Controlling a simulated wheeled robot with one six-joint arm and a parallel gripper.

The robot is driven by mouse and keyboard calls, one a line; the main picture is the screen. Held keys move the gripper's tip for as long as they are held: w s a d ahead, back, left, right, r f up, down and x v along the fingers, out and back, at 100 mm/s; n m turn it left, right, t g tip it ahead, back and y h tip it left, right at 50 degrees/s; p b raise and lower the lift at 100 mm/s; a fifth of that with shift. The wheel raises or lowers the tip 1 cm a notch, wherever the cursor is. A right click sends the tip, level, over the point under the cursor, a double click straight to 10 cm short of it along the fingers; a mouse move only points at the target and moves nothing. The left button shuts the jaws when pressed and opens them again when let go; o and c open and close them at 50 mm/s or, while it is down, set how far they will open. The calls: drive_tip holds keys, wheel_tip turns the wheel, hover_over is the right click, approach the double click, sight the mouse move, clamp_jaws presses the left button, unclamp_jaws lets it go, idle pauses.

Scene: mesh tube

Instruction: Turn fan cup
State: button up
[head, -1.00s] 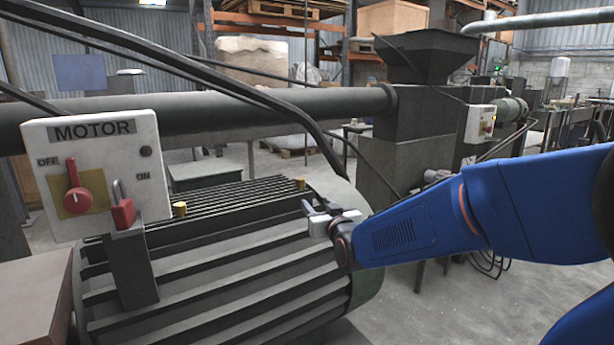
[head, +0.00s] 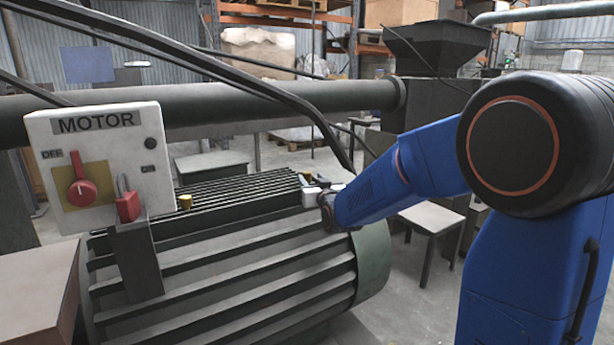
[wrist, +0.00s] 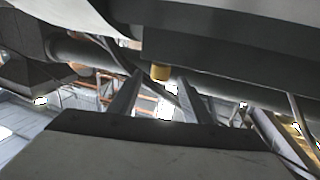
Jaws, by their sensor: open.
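A small yellow cup (wrist: 160,72) shows in the wrist view, sticking out from the dark motor body. It sits between the tips of my gripper's two fingers (wrist: 160,84), with gaps at both sides, and I cannot tell how deep it is between them. My gripper (head: 312,190) is open and, in the head view, is at the top right of the ribbed motor (head: 230,262). The cup there is mostly hidden by my gripper.
A white MOTOR switch box (head: 100,180) with a red knob (head: 82,193) and a red padlock (head: 128,206) stands at the left. Black cables (head: 250,95) and a thick pipe (head: 260,105) run above the motor. A stool (head: 430,220) stands behind my arm.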

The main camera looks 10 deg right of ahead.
sight(308, 176)
drive_tip(key=shift+w+a, duration=0.15)
drive_tip(key=shift+w, duration=2.6)
drive_tip(key=c, duration=1)
